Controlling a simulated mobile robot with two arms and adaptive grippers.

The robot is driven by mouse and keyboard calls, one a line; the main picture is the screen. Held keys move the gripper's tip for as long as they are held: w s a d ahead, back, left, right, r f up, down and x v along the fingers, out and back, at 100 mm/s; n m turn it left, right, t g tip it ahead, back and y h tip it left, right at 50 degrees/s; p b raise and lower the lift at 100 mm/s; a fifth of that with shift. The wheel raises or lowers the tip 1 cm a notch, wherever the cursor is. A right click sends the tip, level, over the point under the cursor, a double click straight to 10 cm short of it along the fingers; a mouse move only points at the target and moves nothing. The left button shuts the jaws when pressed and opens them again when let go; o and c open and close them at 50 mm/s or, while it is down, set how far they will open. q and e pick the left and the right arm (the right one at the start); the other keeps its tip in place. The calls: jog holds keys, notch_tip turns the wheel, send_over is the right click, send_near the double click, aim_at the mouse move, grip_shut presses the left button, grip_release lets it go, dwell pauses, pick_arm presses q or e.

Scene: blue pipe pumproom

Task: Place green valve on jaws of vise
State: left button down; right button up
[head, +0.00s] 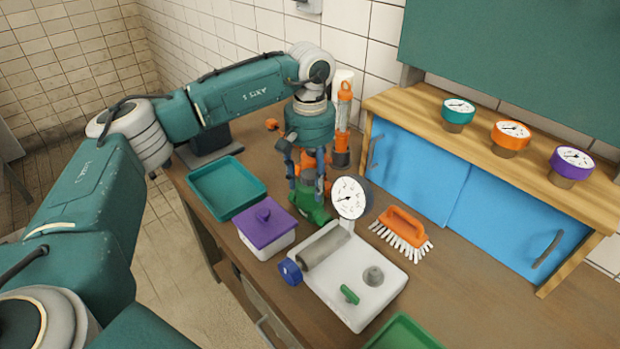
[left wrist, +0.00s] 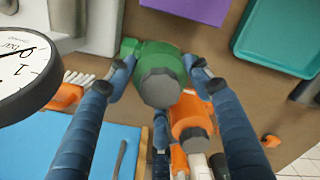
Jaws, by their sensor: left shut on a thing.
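The green valve (head: 311,207) is in the grip of my left gripper (head: 308,184), which points down over the workbench. In the left wrist view the green valve (left wrist: 155,72), with its grey round end, sits between the two blue fingers of the left gripper (left wrist: 160,72). I cannot tell whether it touches the bench. A dark block on a grey base (head: 212,148) at the far left end of the bench may be the vise; its jaws cannot be made out. My right gripper is not in view.
An orange valve (left wrist: 192,118) stands close beside the green one. A blue-doored shelf (head: 420,180) stands behind.

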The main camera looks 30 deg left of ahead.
pick_arm(q)
jog(key=shift+f, duration=0.1)
jog(key=c, duration=0.8)
grip_release()
jog(key=shift+o, duration=0.2)
